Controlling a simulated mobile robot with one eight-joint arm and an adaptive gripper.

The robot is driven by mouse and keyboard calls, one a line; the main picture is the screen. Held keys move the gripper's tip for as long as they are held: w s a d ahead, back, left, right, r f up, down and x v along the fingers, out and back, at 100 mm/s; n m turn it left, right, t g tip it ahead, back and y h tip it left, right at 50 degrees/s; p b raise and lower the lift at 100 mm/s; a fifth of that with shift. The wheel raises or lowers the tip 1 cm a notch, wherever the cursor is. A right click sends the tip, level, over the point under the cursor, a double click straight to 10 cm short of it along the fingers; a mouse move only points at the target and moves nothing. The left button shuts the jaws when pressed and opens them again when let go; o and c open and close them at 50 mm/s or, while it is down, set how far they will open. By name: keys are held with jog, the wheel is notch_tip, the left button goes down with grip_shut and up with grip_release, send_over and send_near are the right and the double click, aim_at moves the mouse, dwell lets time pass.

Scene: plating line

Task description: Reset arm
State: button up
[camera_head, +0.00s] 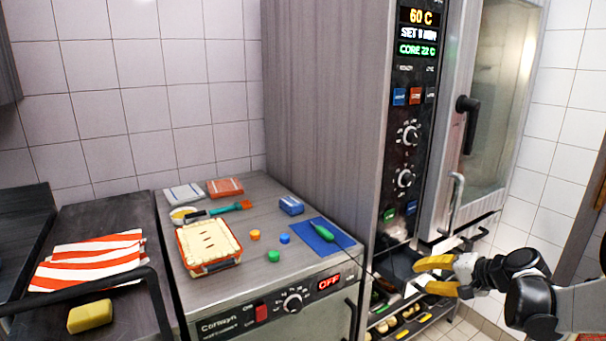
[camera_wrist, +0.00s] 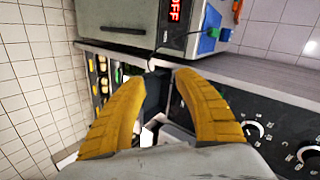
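My gripper (camera_head: 432,275) is at the right in the head view, in front of the lower part of the tall oven (camera_head: 330,110). Its two yellow fingers also show in the wrist view (camera_wrist: 152,95), spread apart with a gap between them. No object shows between the fingers. My arm reaches in from the right edge of the head view.
A striped cloth (camera_head: 90,260) and yellow sponge (camera_head: 90,316) lie left. Trays of food (camera_head: 405,318) sit below the gripper.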

jog(key=s+a+r+n+g+h, duration=0.1)
jog(key=s+a+r+n, duration=0.1)
jog(key=s+a+r, duration=0.35)
jog(key=s+a+n+h, duration=0.2)
jog(key=s+a+n, duration=0.1)
jog(key=s, duration=0.8)
jog(key=s+a+f+n+g+h, duration=0.1)
jog(key=s+a+n+h, duration=0.2)
jog(key=s, duration=0.9)
jog(key=shift+a+f, duration=0.15)
jog(key=shift+a, duration=0.65)
